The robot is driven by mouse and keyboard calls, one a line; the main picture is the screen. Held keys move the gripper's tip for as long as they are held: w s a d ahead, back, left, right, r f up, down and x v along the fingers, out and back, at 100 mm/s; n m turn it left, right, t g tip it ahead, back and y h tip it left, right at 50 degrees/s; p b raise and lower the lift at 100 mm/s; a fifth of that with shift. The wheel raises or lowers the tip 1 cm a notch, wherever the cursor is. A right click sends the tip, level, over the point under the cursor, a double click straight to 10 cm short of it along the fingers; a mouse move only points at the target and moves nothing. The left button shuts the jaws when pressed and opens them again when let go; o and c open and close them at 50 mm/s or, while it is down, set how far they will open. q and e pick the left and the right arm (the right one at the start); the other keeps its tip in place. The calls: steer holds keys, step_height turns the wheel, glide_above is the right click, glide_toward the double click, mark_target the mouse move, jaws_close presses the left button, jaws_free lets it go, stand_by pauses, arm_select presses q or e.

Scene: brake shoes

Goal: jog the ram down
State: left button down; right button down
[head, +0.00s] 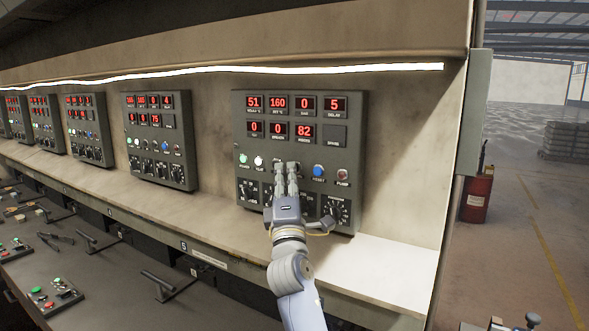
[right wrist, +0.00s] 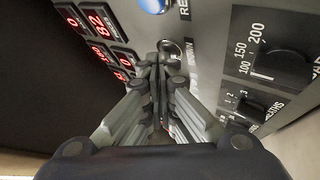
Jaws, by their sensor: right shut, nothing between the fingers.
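The grey control panel (head: 245,100) at right carries red digital displays, a row of buttons and dark dials. My right gripper (head: 286,167) is shut and empty, its fingertips at the button row between the white button (head: 259,161) and the blue reset button (head: 319,171). They cover what lies there in the head view. In the right wrist view, the shut fingertips (right wrist: 156,62) are at a round metal control (right wrist: 171,48), beside a partly hidden label that seems to end in "WN". I cannot tell whether they touch it. My left gripper is not in view.
Below the buttons are black dials (head: 337,211). A pale ledge (head: 375,270) runs under the panel. Similar panels (head: 158,138) line the wall to the left, above a lower console with levers (head: 160,284). A red canister (head: 476,198) stands on the floor at right.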

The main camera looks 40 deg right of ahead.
stand_by(0.7)
steer(key=shift+s+a, duration=0.35)
steer(key=shift+a, duration=0.4)
steer(key=shift+f, duration=0.1)
steer(key=a, duration=0.1)
steer(key=s+a, duration=0.1)
steer(key=a, duration=0.1)
steer(key=s+a, duration=0.1)
steer(key=shift+a, duration=0.35)
